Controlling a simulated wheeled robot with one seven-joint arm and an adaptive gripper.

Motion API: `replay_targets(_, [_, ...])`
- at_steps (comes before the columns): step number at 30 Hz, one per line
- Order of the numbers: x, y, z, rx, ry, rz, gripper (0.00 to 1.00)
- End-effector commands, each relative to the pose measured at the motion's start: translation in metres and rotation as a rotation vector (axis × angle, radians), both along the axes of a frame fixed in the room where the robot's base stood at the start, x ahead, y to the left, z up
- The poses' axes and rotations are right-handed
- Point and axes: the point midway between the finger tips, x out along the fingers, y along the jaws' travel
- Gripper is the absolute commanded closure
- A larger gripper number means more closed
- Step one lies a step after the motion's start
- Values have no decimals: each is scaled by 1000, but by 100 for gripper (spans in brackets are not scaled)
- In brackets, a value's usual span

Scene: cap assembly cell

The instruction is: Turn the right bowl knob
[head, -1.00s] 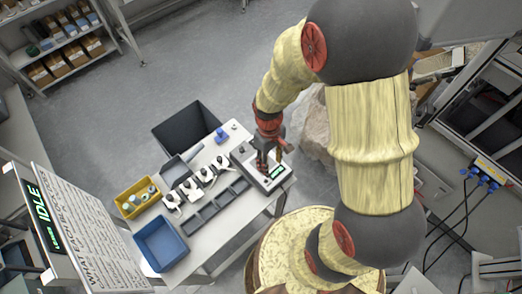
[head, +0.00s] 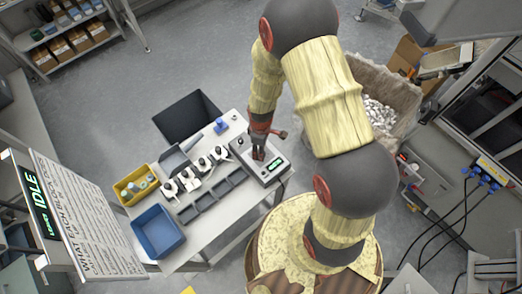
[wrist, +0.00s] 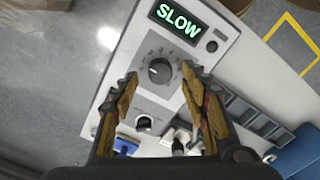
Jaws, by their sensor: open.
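A light grey control box (head: 247,148) with a lit green display stands at the right end of the white table. In the wrist view the display (wrist: 180,21) reads SLOW. A dark round knob (wrist: 159,70) with a pointer line and a printed scale sits below the display. A smaller knob (wrist: 144,123) sits farther down the same panel. My gripper (wrist: 159,72) is open, one finger on each side of the scaled knob, with visible gaps. I cannot tell its height above the panel. In the head view my gripper (head: 258,153) is over the box.
Several white fixtures (head: 192,178) and grey trays (head: 205,202) line the table left of the box. A yellow bin (head: 124,199) and blue bin (head: 158,232) stand at its left end. A sign (head: 84,222) reads IDLE. A container of silvery pieces (head: 378,115) stands right.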

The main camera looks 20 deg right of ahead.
Motion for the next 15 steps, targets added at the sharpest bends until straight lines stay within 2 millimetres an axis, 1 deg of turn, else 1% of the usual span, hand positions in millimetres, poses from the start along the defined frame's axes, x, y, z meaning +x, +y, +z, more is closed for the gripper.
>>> replay_targets(1, [0,0,-6,1,1,0,55])
replay_targets(3, [0,0,-12,0,1,-1,55])
replay_targets(6, [0,0,-17,0,0,-1,55])
replay_targets(14, [0,0,-18,0,-1,-1,55])
replay_targets(15, [0,0,-18,0,-1,-1,56])
